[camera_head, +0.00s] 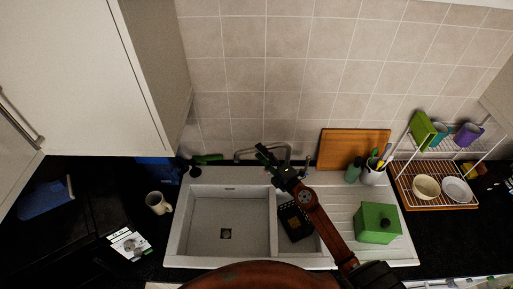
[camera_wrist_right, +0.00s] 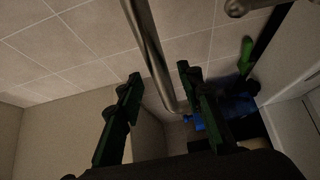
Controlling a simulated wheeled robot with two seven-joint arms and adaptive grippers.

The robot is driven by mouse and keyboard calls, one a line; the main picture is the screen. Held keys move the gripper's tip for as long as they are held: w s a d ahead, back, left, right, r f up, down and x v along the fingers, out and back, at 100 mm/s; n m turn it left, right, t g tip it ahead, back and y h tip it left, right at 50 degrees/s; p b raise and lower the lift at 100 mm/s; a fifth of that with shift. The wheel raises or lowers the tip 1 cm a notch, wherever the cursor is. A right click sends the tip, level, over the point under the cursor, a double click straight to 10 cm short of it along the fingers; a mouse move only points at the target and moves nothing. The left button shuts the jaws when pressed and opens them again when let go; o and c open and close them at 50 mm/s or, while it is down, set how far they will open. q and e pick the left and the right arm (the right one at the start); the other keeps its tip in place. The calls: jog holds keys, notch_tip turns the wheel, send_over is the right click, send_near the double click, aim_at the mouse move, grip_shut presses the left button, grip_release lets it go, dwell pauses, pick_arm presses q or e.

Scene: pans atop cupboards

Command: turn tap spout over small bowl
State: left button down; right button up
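The silver tap spout (camera_head: 243,151) stands at the back of the sink and its bend reaches left, towards the back edge of the large bowl (camera_head: 205,222). The small bowl (camera_head: 304,249) is right of the large one and holds a black perforated insert (camera_head: 296,222). My right gripper (camera_head: 264,153) is at the tap, its fingers overlapping the spout in the head view. In the wrist view my right gripper (camera_wrist_right: 160,72) is open, with the spout pipe (camera_wrist_right: 150,45) showing between its fingers; contact cannot be told. My left gripper is not in view.
A green box (camera_head: 377,223) stands on the drainboard at right. A mug (camera_head: 158,202) stands left of the sink. A wall cupboard (camera_head: 85,75) overhangs the left.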

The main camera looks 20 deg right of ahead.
jog(key=shift+x, duration=1.2)
jog(key=shift+w, duration=0.3)
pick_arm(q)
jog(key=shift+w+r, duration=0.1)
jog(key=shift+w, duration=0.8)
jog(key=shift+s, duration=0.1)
pick_arm(e)
jog(key=c, duration=0.4)
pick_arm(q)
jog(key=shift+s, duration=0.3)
pick_arm(e)
grip_shut()
